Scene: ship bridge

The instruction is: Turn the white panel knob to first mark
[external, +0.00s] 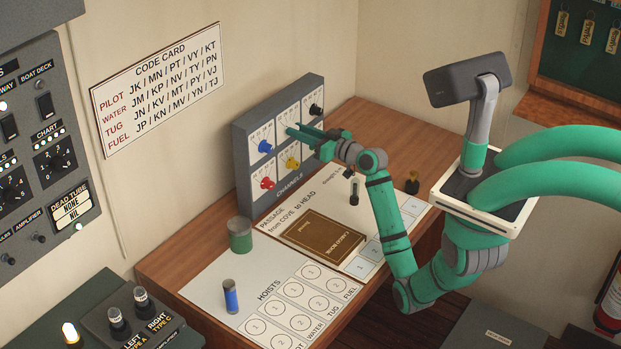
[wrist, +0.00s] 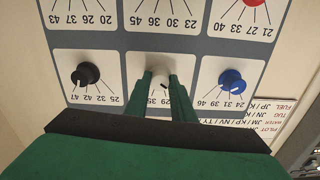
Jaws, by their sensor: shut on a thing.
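The white knob (wrist: 158,77) sits on the upright grey panel (external: 241,171), in the middle of the near row of the wrist view, which shows the panel upside down. A black knob (wrist: 86,75) and a blue knob (wrist: 231,80) flank it. My gripper (wrist: 160,92) is shut on the white knob, one finger on each side. The fingers cover part of its number scale, and I cannot tell clearly which mark its pointer faces. In the external view my gripper (external: 300,133) reaches the panel's upper middle and hides the white knob.
Red (external: 267,183) and yellow (external: 292,163) knobs sit on the panel's lower row. A brown book (external: 323,242), a green cup (external: 240,234) and a blue cylinder (external: 231,297) stand or lie on the desk. The code card (external: 157,85) hangs on the wall.

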